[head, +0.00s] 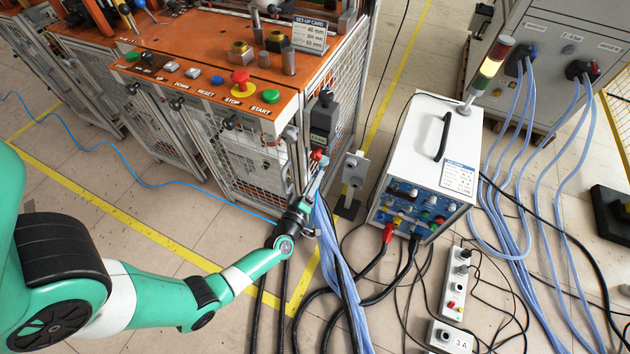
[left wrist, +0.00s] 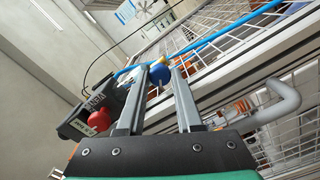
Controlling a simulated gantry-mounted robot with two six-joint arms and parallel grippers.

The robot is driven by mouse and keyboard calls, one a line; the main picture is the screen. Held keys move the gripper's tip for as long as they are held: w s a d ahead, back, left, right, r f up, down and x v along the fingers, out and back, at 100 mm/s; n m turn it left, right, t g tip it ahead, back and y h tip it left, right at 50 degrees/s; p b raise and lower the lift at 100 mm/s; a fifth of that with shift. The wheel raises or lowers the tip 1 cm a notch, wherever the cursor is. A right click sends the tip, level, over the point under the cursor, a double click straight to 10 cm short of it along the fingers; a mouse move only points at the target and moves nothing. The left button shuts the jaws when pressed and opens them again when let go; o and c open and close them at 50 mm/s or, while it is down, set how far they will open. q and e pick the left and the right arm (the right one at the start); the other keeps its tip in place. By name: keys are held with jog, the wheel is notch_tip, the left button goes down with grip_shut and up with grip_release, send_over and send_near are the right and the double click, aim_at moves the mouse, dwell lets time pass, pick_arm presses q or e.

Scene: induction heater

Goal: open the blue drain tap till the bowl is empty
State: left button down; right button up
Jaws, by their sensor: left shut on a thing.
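My left gripper (head: 317,178) is at the near right corner of the orange-topped machine, just below a red knob (head: 317,156). In the left wrist view its two fingers (left wrist: 157,82) close on a round blue tap knob (left wrist: 158,74) at their tips. A small yellow part (left wrist: 164,60) shows just behind the blue knob. The red knob (left wrist: 97,118) is to the left of the fingers, on a dark box (left wrist: 88,124) with small labels. In the head view the blue knob is hidden at the fingertips. I cannot make out the bowl or its water level. My right gripper is not in view.
The orange-topped machine (head: 275,72) has mesh sides and a row of buttons. A white power unit (head: 425,140) stands to the right, with cables on the floor. A blue pipe (left wrist: 215,37) and a grey bent pipe (left wrist: 275,108) run close to my gripper.

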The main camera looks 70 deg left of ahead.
pick_arm(q)
jog(key=n, duration=0.6)
jog(key=shift+n, duration=0.3)
dwell(0.4)
jog(key=c, duration=0.6)
grip_release()
jog(key=shift+o, duration=0.2)
jog(key=p+v, duration=0.3)
jog(key=v, duration=0.8)
jog(key=shift+s+d+p, duration=0.15)
jog(key=shift+s+p, duration=0.1)
jog(key=shift+p, duration=0.15)
